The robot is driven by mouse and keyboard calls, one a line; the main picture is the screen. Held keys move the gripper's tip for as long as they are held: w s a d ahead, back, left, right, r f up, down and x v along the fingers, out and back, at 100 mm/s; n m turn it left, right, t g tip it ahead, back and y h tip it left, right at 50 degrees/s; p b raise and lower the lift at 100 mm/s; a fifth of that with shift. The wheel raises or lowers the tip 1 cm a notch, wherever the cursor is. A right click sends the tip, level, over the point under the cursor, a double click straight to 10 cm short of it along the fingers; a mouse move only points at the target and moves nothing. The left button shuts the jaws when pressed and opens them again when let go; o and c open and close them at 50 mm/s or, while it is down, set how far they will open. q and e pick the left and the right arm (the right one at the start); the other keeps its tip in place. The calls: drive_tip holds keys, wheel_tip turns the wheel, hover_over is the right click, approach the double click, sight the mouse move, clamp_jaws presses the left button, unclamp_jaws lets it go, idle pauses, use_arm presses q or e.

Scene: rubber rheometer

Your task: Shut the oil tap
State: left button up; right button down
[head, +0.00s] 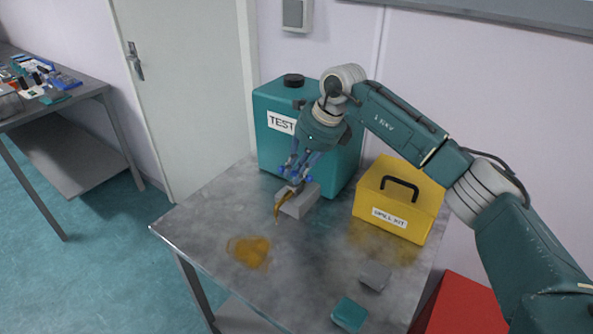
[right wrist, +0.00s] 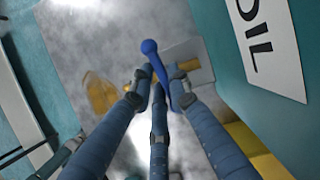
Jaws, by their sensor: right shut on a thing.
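A teal oil tank (head: 272,145) with a black cap and a label reading "TEST" stands at the back of the metal table. The blue tap lever (right wrist: 149,47), with a round knob, shows between the fingers in the right wrist view. My right gripper (head: 296,178) is low at the tank's front and shut on this lever; the tap body is mostly hidden. Amber oil (head: 279,206) streams down beside a grey block-like piece (head: 301,203) below the gripper. An oil puddle (head: 249,251) lies on the tabletop and also shows in the right wrist view (right wrist: 103,93). My left gripper is out of view.
A yellow spill kit box (head: 397,207) stands right of the tank. A grey pad (head: 375,275) and a teal pad (head: 349,314) lie near the front. A red box (head: 466,306) is at lower right. The table's left part (head: 190,222) is clear.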

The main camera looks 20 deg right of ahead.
drive_tip(key=shift+m+b, duration=0.35)
drive_tip(key=shift+m, duration=0.45)
drive_tip(key=c, duration=1.7)
unclamp_jaws()
drive_tip(key=shift+o, duration=0.2)
drive_tip(key=v, duration=1.2)
drive_tip(key=shift+s+a, duration=0.2)
drive_tip(key=shift+a, duration=0.1)
drive_tip(key=shift+h, duration=0.3)
